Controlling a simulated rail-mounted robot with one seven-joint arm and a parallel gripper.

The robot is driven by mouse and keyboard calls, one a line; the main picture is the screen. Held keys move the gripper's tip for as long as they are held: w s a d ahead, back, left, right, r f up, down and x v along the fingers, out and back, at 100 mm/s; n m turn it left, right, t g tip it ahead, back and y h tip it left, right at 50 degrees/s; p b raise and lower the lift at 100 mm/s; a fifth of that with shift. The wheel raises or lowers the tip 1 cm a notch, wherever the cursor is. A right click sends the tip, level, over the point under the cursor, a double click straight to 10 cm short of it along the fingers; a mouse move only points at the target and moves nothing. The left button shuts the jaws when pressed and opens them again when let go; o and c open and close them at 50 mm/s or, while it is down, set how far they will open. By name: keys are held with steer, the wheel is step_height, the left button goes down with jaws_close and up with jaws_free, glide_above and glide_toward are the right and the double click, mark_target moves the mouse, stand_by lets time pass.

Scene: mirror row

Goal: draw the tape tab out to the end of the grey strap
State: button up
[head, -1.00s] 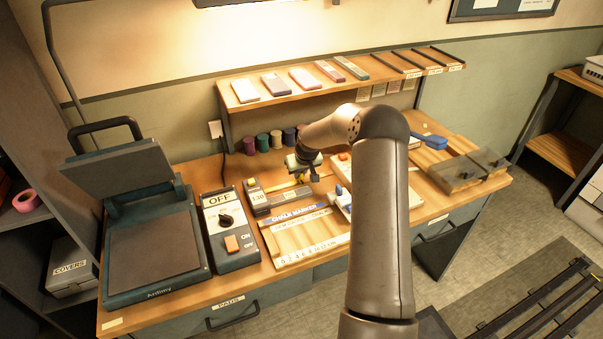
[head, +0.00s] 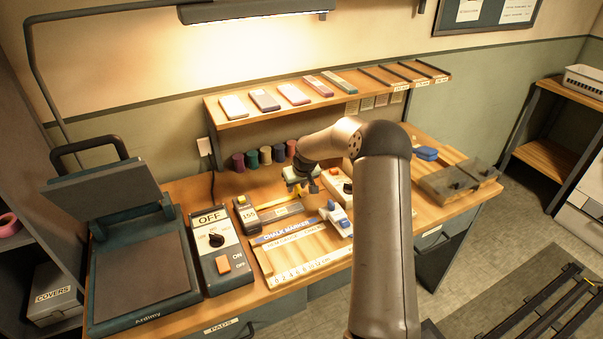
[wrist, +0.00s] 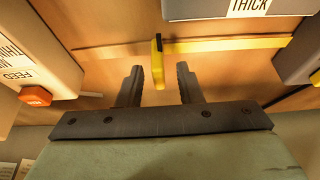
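A yellow tab (wrist: 158,58) stands across a thin yellow tape (wrist: 240,44) in the wrist view. The tape runs right from the tab toward a dark box (wrist: 302,45). This looks like the grey box with a number display (head: 247,214) in the head view. A grey piece labelled THICK (wrist: 230,8) lies alongside; it appears to be the grey strap (head: 281,212). My gripper (wrist: 160,70) is open, one finger on each side of the tab in the picture. No contact shows, and its height over the tab is unclear. In the head view my gripper (head: 304,186) hides the tab.
A white box with an orange button (wrist: 35,95) stands close on the wrist view's left. A wooden ruler board (head: 300,250) and blue-and-white tool (head: 338,218) lie in front. Coloured spools (head: 265,156) stand behind, under a shelf (head: 330,92). The press (head: 140,265) is left.

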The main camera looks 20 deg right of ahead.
steer(key=b+v, duration=0.2)
steer(key=v, duration=1.4)
steer(key=shift+s, duration=0.15)
steer(key=shift+r, duration=0.1)
steer(key=s+a+r+g, duration=0.2)
steer(key=s+a, duration=1.1)
steer(key=s, duration=0.4)
steer(key=s+a+f+g, duration=0.1)
steer(key=s+a, duration=0.1)
steer(key=s, duration=0.9)
steer(key=s+a+f+g, duration=0.1)
steer(key=s+a, duration=0.1)
steer(key=s, duration=0.8)
steer(key=shift+s+a+f, duration=0.35)
steer(key=shift+f, duration=0.05)
